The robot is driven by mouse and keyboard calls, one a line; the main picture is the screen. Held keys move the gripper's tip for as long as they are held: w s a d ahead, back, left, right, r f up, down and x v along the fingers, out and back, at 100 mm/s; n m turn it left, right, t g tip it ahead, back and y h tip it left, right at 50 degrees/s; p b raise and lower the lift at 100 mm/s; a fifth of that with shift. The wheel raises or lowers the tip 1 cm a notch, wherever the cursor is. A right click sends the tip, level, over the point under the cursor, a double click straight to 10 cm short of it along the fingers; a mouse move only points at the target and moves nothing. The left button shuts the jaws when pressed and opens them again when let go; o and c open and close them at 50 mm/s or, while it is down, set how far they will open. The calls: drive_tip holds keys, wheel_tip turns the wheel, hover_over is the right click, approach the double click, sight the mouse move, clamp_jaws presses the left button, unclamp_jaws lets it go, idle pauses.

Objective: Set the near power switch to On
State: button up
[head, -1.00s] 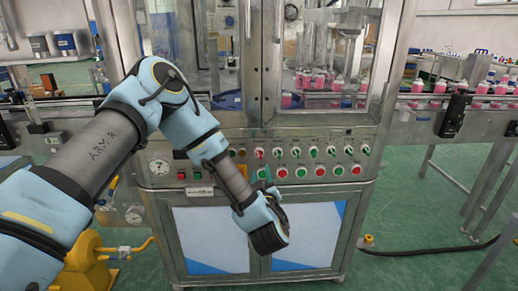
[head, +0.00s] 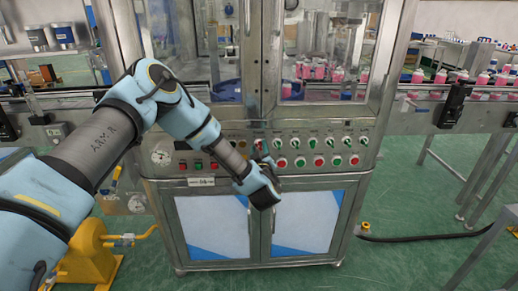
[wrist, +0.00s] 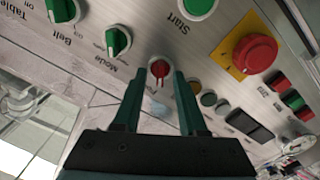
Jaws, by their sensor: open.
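The power switch, a small red rotary knob (wrist: 160,68), sits on the machine's control panel. Its handle points roughly along my fingers in the wrist view, and its label is partly hidden. My gripper (wrist: 161,78) is open, with one dark green finger on each side of the red knob. I cannot tell whether the fingers touch it. In the head view my gripper (head: 262,157) is up at the left part of the panel's knob rows, and my wrist hides part of the panel below it.
Nearby in the wrist view are the green Mode knob (wrist: 117,42), the green Belt knob (wrist: 62,9), the green Start button (wrist: 198,7) and a red mushroom button (wrist: 255,54) on a yellow plate. Cabinet doors (head: 308,222) lie below the panel. A conveyor (head: 455,115) runs at right.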

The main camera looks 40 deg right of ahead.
clamp_jaws()
idle(0.3)
drive_tip(key=shift+m, duration=0.3)
drive_tip(key=m+b, duration=0.3)
drive_tip(key=m, duration=0.2)
drive_tip(key=shift+s+d, duration=0.15)
drive_tip(key=m+b, duration=0.2)
drive_tip(key=m, duration=0.4)
drive_tip(key=shift+b, duration=0.35)
drive_tip(key=shift+m, duration=0.3)
unclamp_jaws()
